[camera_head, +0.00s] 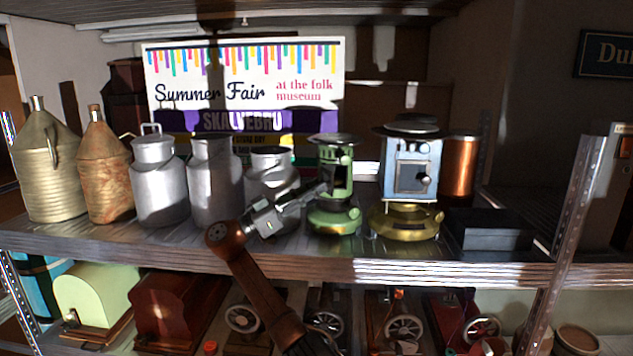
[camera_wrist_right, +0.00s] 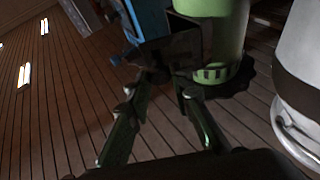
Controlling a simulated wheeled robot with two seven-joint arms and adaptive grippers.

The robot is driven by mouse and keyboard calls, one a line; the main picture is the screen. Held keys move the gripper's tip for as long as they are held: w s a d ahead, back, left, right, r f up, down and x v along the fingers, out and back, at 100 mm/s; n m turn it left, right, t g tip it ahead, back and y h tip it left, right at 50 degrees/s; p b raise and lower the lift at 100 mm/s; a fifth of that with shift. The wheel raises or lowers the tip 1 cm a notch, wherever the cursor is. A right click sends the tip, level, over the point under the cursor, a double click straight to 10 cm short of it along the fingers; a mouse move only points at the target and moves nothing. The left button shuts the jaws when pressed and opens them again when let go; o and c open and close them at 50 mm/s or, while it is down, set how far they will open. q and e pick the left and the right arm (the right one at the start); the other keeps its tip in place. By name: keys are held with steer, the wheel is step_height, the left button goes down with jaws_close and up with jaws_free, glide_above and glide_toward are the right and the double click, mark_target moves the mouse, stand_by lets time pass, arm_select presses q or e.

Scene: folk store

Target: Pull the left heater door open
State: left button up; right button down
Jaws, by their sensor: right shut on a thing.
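The left heater (camera_head: 334,218) is green, with a dark flat top and a round base, and stands upright on the shelf. A dark opening shows in its front, and its door (camera_head: 327,172) seems to stand out at the left side of this opening. My right gripper (camera_head: 321,189) reaches up from the front left to the door side. In the right wrist view, the heater's green body (camera_wrist_right: 222,45) is at the top, and my right gripper's fingers (camera_wrist_right: 168,78) are closed around a dark panel edge, apparently the door. My left gripper is out of view.
A blue heater (camera_head: 410,175) with a brass base stands to the right. Several grey milk cans (camera_head: 160,188) stand to the left, one close behind my right gripper. A dark box (camera_head: 490,230) lies at the right. The shelf edge (camera_head: 420,274) runs in front.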

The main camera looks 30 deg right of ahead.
steer(key=shift+r, duration=0.1)
stand_by(0.3)
steer(key=c, duration=1.7)
jaws_free()
steer(key=shift+c, duration=0.2)
steer(key=v, duration=0.7)
steer(key=shift+a, duration=0.25)
